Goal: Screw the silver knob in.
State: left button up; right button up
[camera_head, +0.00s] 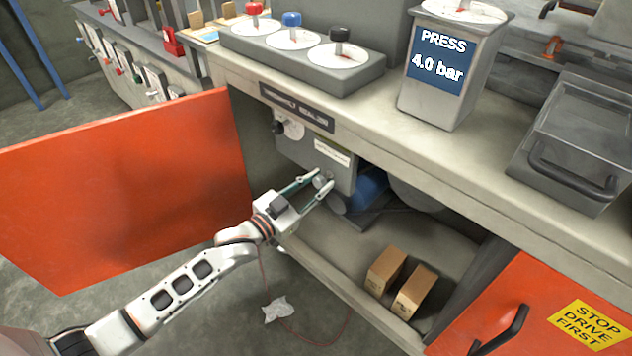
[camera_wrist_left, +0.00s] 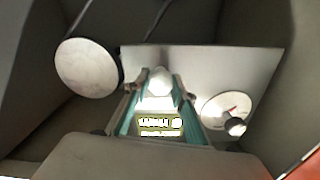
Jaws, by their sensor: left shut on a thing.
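The silver knob (camera_head: 322,180) sits on the front of a grey box (camera_head: 310,158) inside the open cabinet. My left gripper (camera_head: 325,184) reaches in from the left, with its two fingers shut on the silver knob from either side. In the left wrist view the knob (camera_wrist_left: 160,80) is a bright round shape between the fingertips of my left gripper (camera_wrist_left: 160,92). My right gripper is not in view.
A dial with a black knob (camera_head: 289,129) is on the grey box. Two cardboard boxes (camera_head: 385,270) (camera_head: 412,291) stand on the cabinet floor. A blue motor-like part (camera_head: 369,190) lies behind. The counter edge overhangs above.

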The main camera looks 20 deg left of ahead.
pick_arm(q)
jog(key=shift+r+m, duration=0.25)
jog(key=shift+m, duration=0.25)
jog(key=shift+m+p, duration=0.3)
jog(key=shift+m, duration=0.2)
jog(key=shift+f+m+p, duration=0.1)
jog(key=shift+m+p, duration=0.2)
jog(key=shift+m, duration=1)
jog(key=m, duration=0.3)
jog(key=shift+f+m+p, duration=0.15)
jog(key=shift+m+p, duration=0.15)
jog(key=m, duration=0.4)
jog(key=shift+f, duration=0.15)
jog(key=shift+m, duration=1.6)
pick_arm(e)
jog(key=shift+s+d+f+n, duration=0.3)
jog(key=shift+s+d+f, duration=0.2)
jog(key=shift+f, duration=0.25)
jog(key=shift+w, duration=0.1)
